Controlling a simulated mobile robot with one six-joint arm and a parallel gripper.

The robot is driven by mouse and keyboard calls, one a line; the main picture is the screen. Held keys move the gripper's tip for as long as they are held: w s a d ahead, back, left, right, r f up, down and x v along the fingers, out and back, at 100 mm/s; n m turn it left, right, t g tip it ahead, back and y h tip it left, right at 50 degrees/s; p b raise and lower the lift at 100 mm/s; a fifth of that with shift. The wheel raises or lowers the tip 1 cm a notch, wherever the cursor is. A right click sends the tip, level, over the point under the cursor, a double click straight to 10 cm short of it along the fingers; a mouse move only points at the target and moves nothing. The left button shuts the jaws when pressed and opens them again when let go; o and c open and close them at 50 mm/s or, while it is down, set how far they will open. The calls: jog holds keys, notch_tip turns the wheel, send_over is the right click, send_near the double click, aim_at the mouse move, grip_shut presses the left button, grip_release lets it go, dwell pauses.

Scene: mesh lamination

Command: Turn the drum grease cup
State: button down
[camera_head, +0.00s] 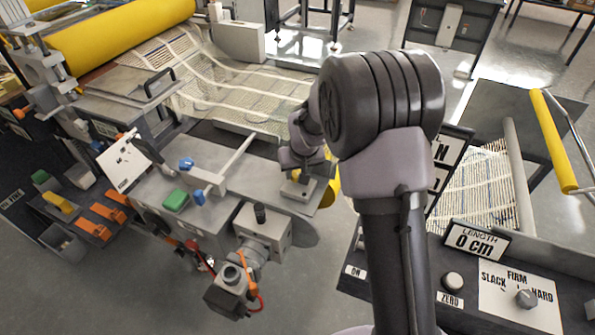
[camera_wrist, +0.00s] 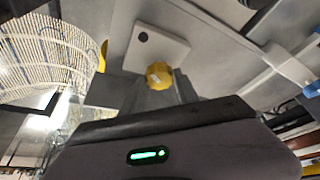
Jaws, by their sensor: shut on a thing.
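The drum grease cup is a yellow, many-sided cap (camera_wrist: 158,74) beside a pale square plate (camera_wrist: 155,50) with a dark round spot, seen in the wrist view. My gripper (camera_wrist: 160,88) reaches up to the cap from below in that view and is shut on it. In the head view my gripper (camera_head: 299,170) points down onto the small pale block (camera_head: 298,189) at the right end of the grey machine top.
Blue and green parts (camera_head: 176,200) sit on the grey top to the left. A motor with an orange cable (camera_head: 235,280) hangs in front. Mesh (camera_head: 235,90) runs behind to a yellow roller (camera_head: 120,35). A control panel (camera_head: 480,290) with a "LENGTH 0 cm" display stands right.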

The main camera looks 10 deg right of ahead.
jog(key=shift+a+m, duration=0.1)
jog(key=shift+m, duration=0.5)
jog(key=shift+f+m+h+b, duration=0.3)
jog(key=shift+m+b, duration=0.1)
jog(key=shift+b, duration=0.45)
jog(key=shift+m+b, duration=0.3)
jog(key=shift+b, duration=0.15)
jog(key=shift+r+h, duration=0.3)
jog(key=c, duration=0.9)
grip_release()
